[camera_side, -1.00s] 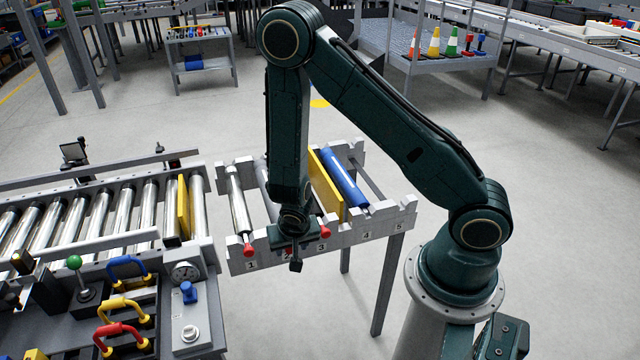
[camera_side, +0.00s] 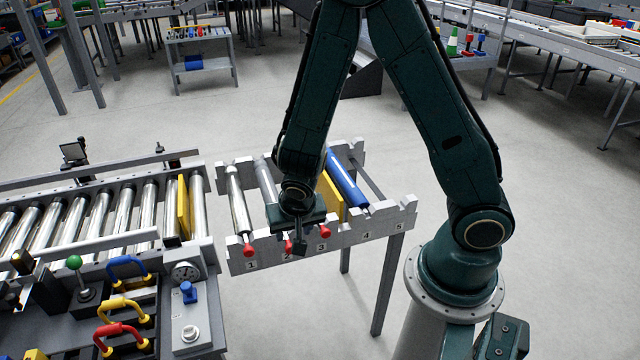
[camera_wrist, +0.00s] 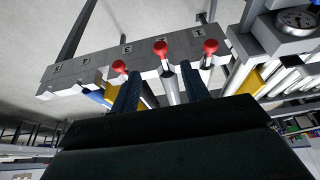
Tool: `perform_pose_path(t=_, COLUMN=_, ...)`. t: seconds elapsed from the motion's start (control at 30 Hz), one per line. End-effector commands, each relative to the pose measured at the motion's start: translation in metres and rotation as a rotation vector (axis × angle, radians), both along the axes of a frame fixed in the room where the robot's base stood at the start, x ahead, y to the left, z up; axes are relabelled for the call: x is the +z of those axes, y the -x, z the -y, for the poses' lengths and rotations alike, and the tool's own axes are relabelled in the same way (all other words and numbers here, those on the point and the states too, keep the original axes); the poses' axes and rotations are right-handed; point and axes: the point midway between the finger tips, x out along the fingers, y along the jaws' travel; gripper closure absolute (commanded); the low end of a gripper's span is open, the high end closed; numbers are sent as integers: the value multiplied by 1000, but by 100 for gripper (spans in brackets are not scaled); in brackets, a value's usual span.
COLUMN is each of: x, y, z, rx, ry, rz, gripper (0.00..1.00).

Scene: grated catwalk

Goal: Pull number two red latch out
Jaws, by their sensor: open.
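The number two red latch (camera_side: 289,246) is a red knob at the front of the grey roller rack (camera_side: 364,236). It also shows in the wrist view (camera_wrist: 160,47), between the number one latch (camera_wrist: 210,46) and the number three latch (camera_wrist: 120,66). My gripper (camera_side: 298,243) is over the rack's front rail, beside the number two latch. In the wrist view my gripper (camera_wrist: 158,72) is open, with one finger on each side of that latch's line. The knob appears past the fingertips, with nothing held. The number 2 label is partly hidden in the side view.
A yellow roller panel (camera_side: 330,192) and a blue roller (camera_side: 346,180) lie right of the gripper. A conveyor (camera_side: 110,205) and a panel with coloured handles (camera_side: 122,310) stand at the left. Open floor (camera_side: 520,180) lies to the right.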

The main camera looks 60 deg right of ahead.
Motion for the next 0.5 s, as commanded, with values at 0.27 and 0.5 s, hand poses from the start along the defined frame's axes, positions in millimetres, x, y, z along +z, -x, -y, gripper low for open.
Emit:
perform_pose_path(t=0.27, x=23, y=7, z=-7, rx=2, ry=-1, rz=1, gripper=54)
perform_pose_path(t=0.5, x=32, y=10, z=-9, rx=0, ry=-1, rz=-1, gripper=54)
